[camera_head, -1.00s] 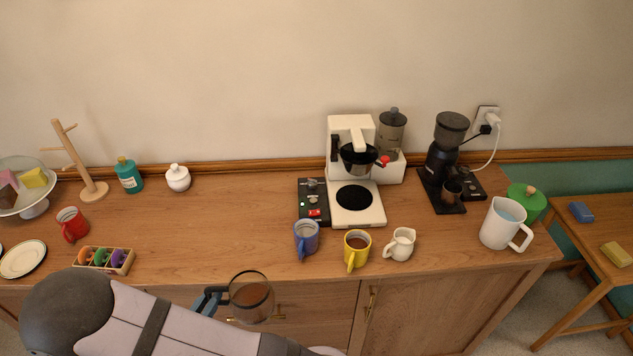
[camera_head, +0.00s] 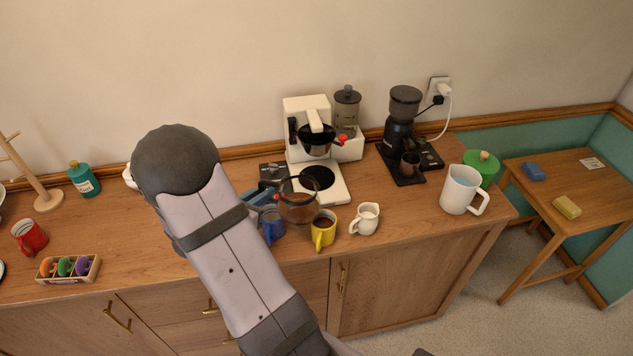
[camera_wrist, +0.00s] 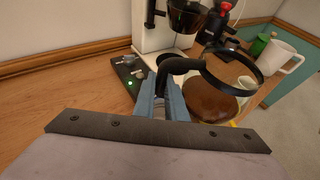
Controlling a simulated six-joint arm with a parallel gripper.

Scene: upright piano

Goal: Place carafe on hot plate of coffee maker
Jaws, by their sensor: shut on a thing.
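My gripper (camera_wrist: 163,98) is shut on the black handle of the glass carafe (camera_wrist: 211,100), which holds brown coffee. In the head view my gripper (camera_head: 262,195) holds the carafe (camera_head: 299,208) in front of the coffee maker, overlapping the blue mug and close to the yellow mug in the picture. The white coffee maker (camera_head: 300,105) stands against the wall with a black filter basket (camera_head: 317,142). Its round black hot plate (camera_head: 320,176) is bare, behind and right of the carafe. The coffee maker's base is partly hidden by the carafe and gripper.
A blue mug (camera_head: 272,230), a yellow mug (camera_head: 323,233) and a cream jug (camera_head: 366,218) stand in front of the machine. A black grinder (camera_head: 401,130) is to its right. A white pitcher (camera_head: 459,190) stands near the counter's right end.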

